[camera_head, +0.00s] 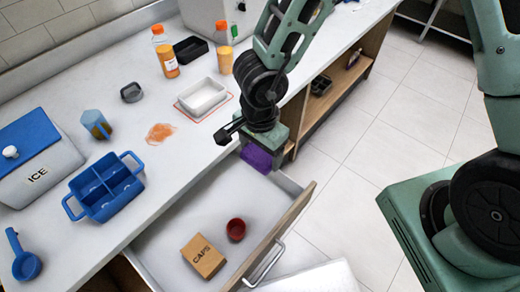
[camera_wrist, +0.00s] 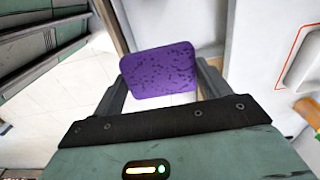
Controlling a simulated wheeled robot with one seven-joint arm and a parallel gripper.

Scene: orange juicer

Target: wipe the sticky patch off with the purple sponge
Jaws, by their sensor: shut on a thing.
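The purple sponge (camera_head: 257,157) is held in my gripper (camera_head: 256,150), above the back end of the open drawer, near the counter's front edge. In the wrist view the sponge (camera_wrist: 160,70) sits between the two fingers of my gripper (camera_wrist: 160,82), which are shut on it. The sticky patch (camera_head: 160,133) is an orange smear on the white counter, to the left of my gripper and apart from the sponge. The patch does not show in the wrist view.
The open drawer (camera_head: 165,240) holds a CAPS box (camera_head: 203,257) and a red cup (camera_head: 236,229). Near the patch stand a blue cup (camera_head: 96,124), a small grey container (camera_head: 131,92) and a white tray (camera_head: 203,97). A blue caddy (camera_head: 105,187) and an ICE box (camera_head: 40,155) stand left.

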